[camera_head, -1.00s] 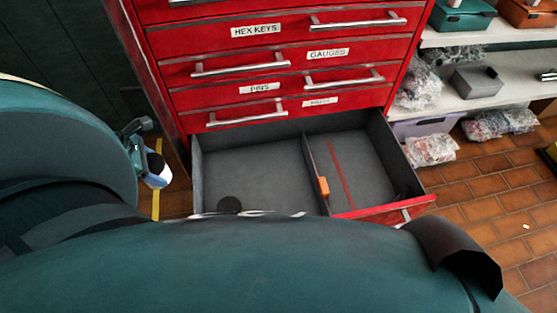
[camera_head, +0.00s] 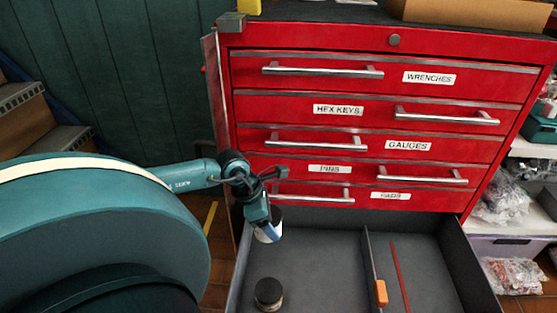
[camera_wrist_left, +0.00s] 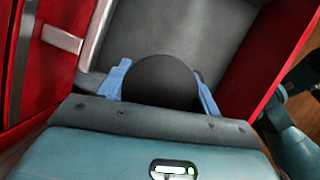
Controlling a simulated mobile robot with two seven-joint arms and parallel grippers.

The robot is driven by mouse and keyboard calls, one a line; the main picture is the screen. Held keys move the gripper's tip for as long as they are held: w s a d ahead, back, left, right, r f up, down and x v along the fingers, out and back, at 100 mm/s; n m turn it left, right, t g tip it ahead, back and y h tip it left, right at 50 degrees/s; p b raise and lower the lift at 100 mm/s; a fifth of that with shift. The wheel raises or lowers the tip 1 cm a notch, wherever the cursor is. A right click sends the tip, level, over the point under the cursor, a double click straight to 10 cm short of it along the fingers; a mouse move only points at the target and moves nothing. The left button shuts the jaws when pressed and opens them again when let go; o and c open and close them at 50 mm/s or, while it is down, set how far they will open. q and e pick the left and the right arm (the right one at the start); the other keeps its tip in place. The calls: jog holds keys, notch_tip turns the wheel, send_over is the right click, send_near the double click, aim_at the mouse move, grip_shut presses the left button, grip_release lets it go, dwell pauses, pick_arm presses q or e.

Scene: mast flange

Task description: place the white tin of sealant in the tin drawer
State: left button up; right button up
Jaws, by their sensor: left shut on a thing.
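My left gripper (camera_head: 266,226) is shut on the white tin (camera_head: 268,237) and holds it upright near the back left corner of the open drawer (camera_head: 448,229). In the left wrist view the tin's dark round lid (camera_wrist_left: 160,82) sits between the blue fingers, with the drawer's grey floor beyond. The head view does not show clearly how high the tin is above the drawer floor. The open drawer has a grey inside split by a thin divider (camera_head: 372,262); its front is out of frame and no label on it shows. My right gripper is not in view.
A dark round tin (camera_head: 268,293) stands in the drawer's left compartment. An orange block (camera_head: 381,292) is at the divider, and a red strip (camera_head: 400,278) lies in the right compartment. The red cabinet's (camera_head: 391,61) closed drawers with bar handles rise behind. Shelves with bags (camera_head: 503,200) stand at right.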

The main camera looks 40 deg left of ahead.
pick_arm(q)
jog(key=shift+w+d+f+b, duration=0.25)
jog(key=shift+w+d, duration=0.15)
jog(key=shift+w, duration=0.1)
jog(key=shift+w+d+f+b, duration=0.15)
jog(key=shift+w+d+f, duration=0.05)
jog(key=shift+w+d, duration=0.2)
notch_tip(320, 180, down, 12)
jog(key=b, duration=0.4)
jog(key=shift+a, duration=0.15)
jog(key=shift+f, duration=0.4)
notch_tip(320, 180, down, 4)
jog(key=shift+r+b, duration=0.2)
jog(key=shift+b, duration=0.85)
jog(key=shift+f, duration=0.4)
jog(key=o, duration=1.2)
jog(key=shift+c, duration=0.2)
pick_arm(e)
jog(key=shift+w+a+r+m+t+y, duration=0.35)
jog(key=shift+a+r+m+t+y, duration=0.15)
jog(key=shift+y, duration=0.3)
